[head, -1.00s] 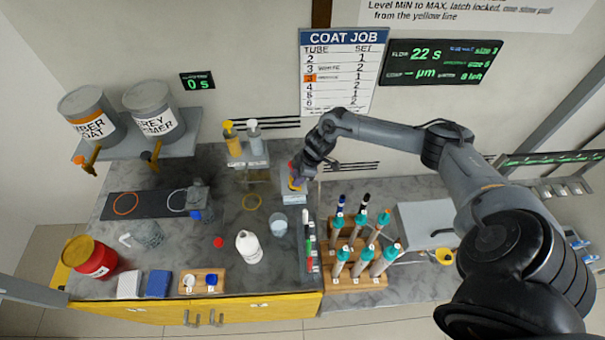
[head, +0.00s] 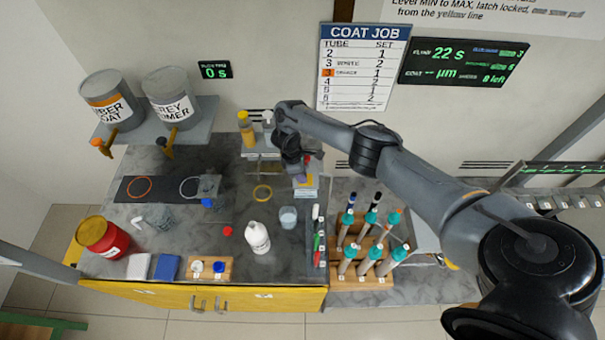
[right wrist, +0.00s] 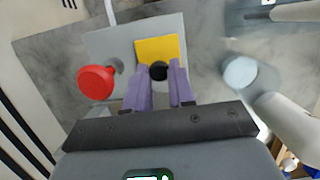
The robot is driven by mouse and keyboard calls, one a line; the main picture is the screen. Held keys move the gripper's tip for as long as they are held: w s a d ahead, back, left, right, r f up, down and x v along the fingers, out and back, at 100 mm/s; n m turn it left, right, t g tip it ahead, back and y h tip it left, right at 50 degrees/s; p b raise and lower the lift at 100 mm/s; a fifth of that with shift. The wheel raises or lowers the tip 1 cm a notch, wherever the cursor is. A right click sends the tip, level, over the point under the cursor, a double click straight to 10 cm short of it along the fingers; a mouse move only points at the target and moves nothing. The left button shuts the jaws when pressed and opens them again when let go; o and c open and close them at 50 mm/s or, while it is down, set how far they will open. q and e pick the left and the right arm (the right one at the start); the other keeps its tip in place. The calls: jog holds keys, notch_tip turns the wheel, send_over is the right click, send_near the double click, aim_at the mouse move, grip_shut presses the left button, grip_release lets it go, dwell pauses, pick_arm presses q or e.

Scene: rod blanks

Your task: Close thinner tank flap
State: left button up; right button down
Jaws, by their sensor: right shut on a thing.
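A grey box (head: 308,191), which seems to be the thinner tank, stands at the back right of the bench. In the right wrist view its grey top (right wrist: 105,47) carries a yellow square flap (right wrist: 157,48) with a black knob (right wrist: 158,71). My right gripper (head: 302,177) is over the box. In the right wrist view its purple fingers (right wrist: 159,84) close around the knob at the flap's near edge. The fingers hide part of the flap, and I cannot tell how far it is tilted. My left gripper is out of view.
A red round knob (right wrist: 96,82) is left of the flap in the right wrist view. A clear cup (head: 288,217) and a white bottle (head: 258,238) stand in front of the box. A wooden rack of teal-capped tubes (head: 345,278) is at the right.

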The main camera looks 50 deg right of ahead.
jog(key=shift+f, duration=0.15)
dwell(0.3)
jog(key=c, duration=1)
grip_release()
jog(key=shift+o, duration=0.2)
jog(key=shift+r, duration=0.4)
jog(key=p+v, duration=0.8)
jog(key=v, duration=0.2)
jog(key=shift+p, duration=0.3)
jog(key=shift+w, duration=0.1)
